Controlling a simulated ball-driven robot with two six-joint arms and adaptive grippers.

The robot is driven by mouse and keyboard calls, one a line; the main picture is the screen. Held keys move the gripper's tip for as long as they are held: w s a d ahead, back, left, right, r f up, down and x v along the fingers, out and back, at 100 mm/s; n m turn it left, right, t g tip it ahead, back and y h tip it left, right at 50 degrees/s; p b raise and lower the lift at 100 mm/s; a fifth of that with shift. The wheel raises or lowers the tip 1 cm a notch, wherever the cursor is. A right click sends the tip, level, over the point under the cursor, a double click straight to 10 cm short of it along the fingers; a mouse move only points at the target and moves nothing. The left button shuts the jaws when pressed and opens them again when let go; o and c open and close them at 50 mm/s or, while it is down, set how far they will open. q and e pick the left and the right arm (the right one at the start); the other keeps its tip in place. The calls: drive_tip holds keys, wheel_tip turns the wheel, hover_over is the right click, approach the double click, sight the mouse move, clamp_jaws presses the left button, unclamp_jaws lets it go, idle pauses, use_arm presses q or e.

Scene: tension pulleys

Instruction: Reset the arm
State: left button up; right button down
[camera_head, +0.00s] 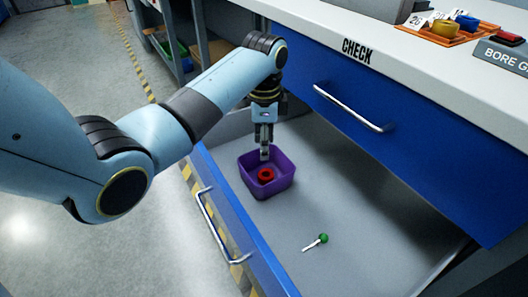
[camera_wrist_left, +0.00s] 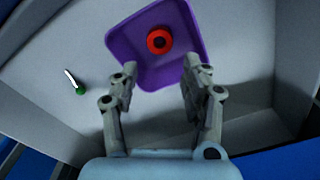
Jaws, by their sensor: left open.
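My left arm reaches in from the left in the head view, with its left gripper (camera_head: 265,150) pointing down over a purple bin (camera_head: 272,187). The bin stands in an open drawer (camera_head: 345,190). A red ring-shaped pulley (camera_head: 266,175) lies inside the bin. In the left wrist view the left gripper (camera_wrist_left: 160,82) is open, its two fingers apart with nothing between them. The purple bin (camera_wrist_left: 122,42) and the red pulley (camera_wrist_left: 160,40) show beyond the fingertips. My right gripper is not in view.
A green-headed pin with a white shaft (camera_head: 323,239) lies on the drawer floor, right of the bin. The blue drawer front (camera_head: 235,235) has a metal handle. Above is a closed blue drawer (camera_head: 400,130). An orange tray (camera_head: 445,32) with yellow and blue pulleys sits on the worktop.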

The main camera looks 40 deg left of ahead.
use_arm(q)
drive_tip(key=shift+r, duration=1.05)
